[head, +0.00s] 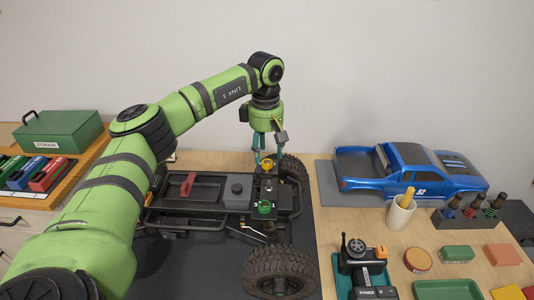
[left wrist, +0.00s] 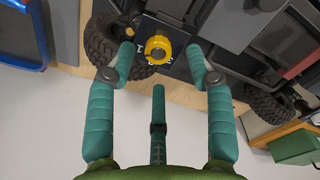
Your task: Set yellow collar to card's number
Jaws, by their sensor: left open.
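The yellow collar (head: 267,163) sits on the chassis (head: 207,192) near its far right wheel. In the left wrist view the yellow collar (left wrist: 158,48) is a ribbed ring on a dark plate with white marks, too small to read surely. In the wrist view the fingertips stand apart from the collar, with gaps on both sides. A green collar (head: 264,207) is on the same chassis, nearer to me. I cannot make out the card. My right gripper is not in view.
A blue truck body (head: 415,173) lies right of the chassis. A cup with a yellow-handled tool (head: 400,212), a radio controller (head: 360,258) and several small tins stand at the right.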

